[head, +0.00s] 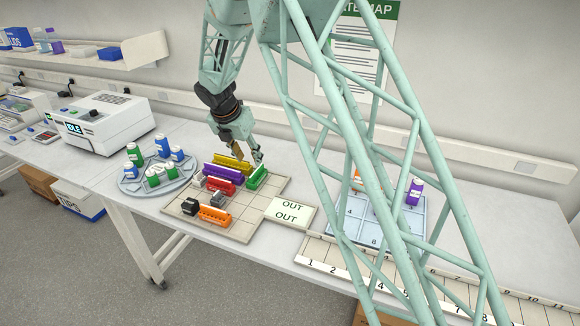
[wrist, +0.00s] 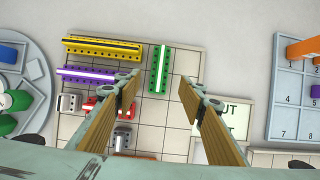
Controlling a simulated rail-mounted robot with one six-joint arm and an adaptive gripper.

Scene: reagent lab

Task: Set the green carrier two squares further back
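The green carrier (head: 257,177) stands on the gridded board (head: 242,222), near its right back part in the head view. In the wrist view the green carrier (wrist: 161,69) runs up and down the picture, right of the yellow and purple carriers. My gripper (head: 250,158) is open and empty, above the board close to the green carrier. In the wrist view its two fingers (wrist: 158,92) are spread wide, and the carrier shows between and just beyond their tips. Neither finger appears to touch it.
Yellow (head: 232,163), purple (head: 222,172), red (head: 220,184) and orange (head: 214,215) carriers share the board with small grey blocks. A round bottle tray (head: 130,186) stands left. An OUT card (head: 290,212) lies right. Bare squares (wrist: 180,138) show in front of the green carrier.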

